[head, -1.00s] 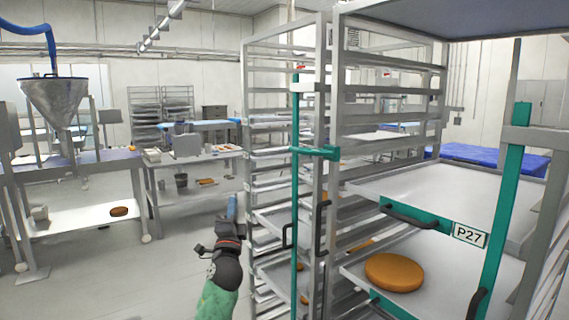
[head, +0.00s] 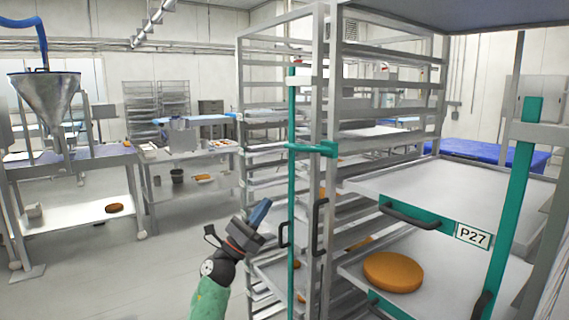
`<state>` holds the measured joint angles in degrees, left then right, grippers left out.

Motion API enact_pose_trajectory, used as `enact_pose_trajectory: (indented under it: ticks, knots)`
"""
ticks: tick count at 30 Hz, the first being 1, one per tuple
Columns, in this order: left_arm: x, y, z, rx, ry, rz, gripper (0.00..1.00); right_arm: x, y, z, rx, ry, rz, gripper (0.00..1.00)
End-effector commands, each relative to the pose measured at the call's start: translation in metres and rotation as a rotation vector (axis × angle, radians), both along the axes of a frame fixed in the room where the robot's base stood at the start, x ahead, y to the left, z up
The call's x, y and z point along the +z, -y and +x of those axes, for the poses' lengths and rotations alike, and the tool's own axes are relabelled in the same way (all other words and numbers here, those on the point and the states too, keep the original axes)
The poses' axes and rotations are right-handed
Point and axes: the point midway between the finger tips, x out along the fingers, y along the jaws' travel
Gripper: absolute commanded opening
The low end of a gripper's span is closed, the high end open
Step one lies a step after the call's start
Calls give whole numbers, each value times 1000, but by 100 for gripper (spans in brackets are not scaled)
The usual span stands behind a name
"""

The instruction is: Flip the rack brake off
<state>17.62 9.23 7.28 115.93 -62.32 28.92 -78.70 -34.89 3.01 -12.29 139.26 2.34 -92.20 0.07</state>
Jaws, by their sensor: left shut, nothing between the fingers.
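A tall metal tray rack (head: 332,70) with teal bars fills the centre and right of the head view. A teal crosspiece (head: 315,149) joins an upright teal bar (head: 292,180) on its left side. A label reading P27 (head: 472,234) is on a teal strip at the right. The rack's foot is out of the picture, and I cannot make out a part that is clearly the brake. My left gripper (head: 260,212) is shut and empty, pointing up and right just left of the rack's upright in the picture. My right gripper is not in view.
A round orange-brown cake (head: 392,271) lies on a rack tray. Dark handles (head: 318,228) stick out from the rack. A work table (head: 185,158) and a steel funnel (head: 45,98) stand at the left. The floor (head: 110,275) at the lower left is clear.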

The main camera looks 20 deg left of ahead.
Motion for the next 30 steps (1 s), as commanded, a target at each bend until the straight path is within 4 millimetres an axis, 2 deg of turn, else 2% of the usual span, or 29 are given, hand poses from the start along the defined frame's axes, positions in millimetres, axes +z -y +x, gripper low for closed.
enact_pose_trajectory:
  ticks: [11, 14, 17, 21, 30]
  knots:
    - [6, 2, 3, -1, -1, -2, 0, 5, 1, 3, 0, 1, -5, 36]
    - [15, 6, 8, -1, 1, -2, 0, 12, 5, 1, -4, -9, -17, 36]
    - [27, 13, 16, -2, 0, -3, 0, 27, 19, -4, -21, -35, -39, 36]
    - [43, 23, 29, -1, 0, -3, 0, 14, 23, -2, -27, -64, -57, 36]
    - [60, 33, 44, -1, -1, -3, 0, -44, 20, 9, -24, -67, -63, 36]
